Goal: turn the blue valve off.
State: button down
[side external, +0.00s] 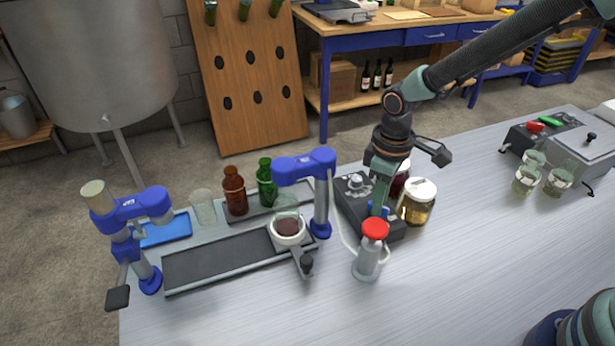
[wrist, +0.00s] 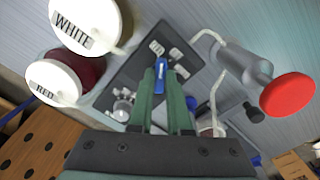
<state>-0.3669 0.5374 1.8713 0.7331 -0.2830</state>
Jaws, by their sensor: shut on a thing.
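The blue valve shows as a small blue handle (wrist: 160,70) on a dark box (wrist: 135,75) in the wrist view. My gripper (wrist: 161,82) is shut on this handle, one green finger on each side. In the side view my gripper (side external: 378,198) points down at the dark box (side external: 352,208), and a bit of the blue handle (side external: 384,211) shows at the fingertips. White position labels lie on the box beyond the handle. The fingers hide part of the handle, and I cannot tell which label it points to.
A grey cylinder with a red cap (side external: 374,232) stands close in front of the box. A jar with a white lid (side external: 418,202) stands right of my gripper, with a dark red jar (side external: 400,178) behind. A conveyor (side external: 210,262) lies left.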

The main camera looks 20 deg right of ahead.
jog(key=m, duration=0.3)
jog(key=shift+r+m, duration=0.1)
jog(key=shift+m, duration=2)
jog(key=c, duration=0.9)
grip_release()
jog(key=shift+o, duration=0.2)
notch_tip(320, 180, up, 12)
